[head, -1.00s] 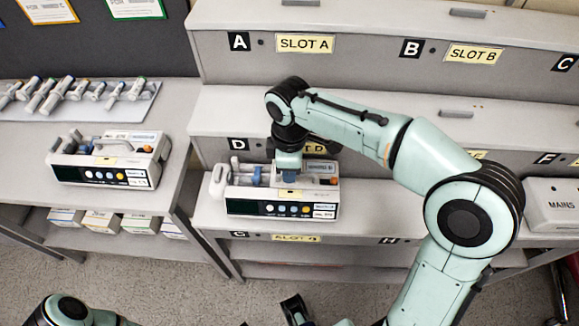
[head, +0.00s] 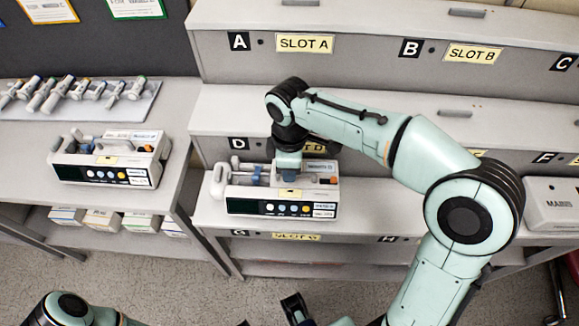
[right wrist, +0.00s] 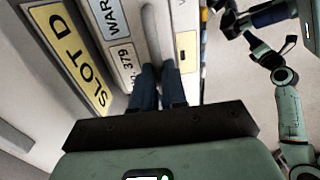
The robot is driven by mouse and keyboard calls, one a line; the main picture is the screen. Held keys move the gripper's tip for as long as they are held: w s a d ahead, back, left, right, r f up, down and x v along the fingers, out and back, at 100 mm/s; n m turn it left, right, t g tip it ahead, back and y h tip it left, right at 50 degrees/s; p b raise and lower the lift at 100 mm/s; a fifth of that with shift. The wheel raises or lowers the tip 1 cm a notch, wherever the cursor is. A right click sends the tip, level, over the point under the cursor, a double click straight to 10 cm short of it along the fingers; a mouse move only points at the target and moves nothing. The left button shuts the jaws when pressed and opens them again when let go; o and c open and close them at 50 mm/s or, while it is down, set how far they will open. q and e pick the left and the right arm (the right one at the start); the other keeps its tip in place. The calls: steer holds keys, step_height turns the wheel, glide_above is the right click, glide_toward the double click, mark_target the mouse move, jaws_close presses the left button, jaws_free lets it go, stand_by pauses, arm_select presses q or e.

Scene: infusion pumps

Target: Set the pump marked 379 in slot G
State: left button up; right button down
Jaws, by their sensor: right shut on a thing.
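The pump (head: 268,208) is a white box with a dark front panel and coloured buttons. In the right wrist view its label (right wrist: 125,62) reads 379. My right gripper (right wrist: 160,80) points down and is shut on the pump's grey handle (right wrist: 152,30). The pump is upright over the lower shelf, above the SLOT G sign (head: 297,237) and below the slot D sign (right wrist: 78,58). I cannot tell whether its base touches the shelf. My left gripper (head: 295,308) shows at the bottom edge of the head view, apart from the pump; its jaws are unclear.
A similar pump (head: 108,160) stands on the left table (head: 100,112), near a tray of syringes (head: 75,95). A box marked MAINS (head: 552,206) is on the right. The shelf (head: 380,210) right of the held pump is bare. A riser with slot signs stands behind.

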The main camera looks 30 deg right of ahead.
steer(key=shift+f+b, duration=0.65)
steer(key=shift+f, duration=0.75)
stand_by(1.8)
steer(key=c, duration=1.1)
jaws_free()
steer(key=shift+f, duration=0.1)
steer(key=shift+r, duration=0.25)
step_height(320, 180, up, 13)
steer(key=p, duration=0.3)
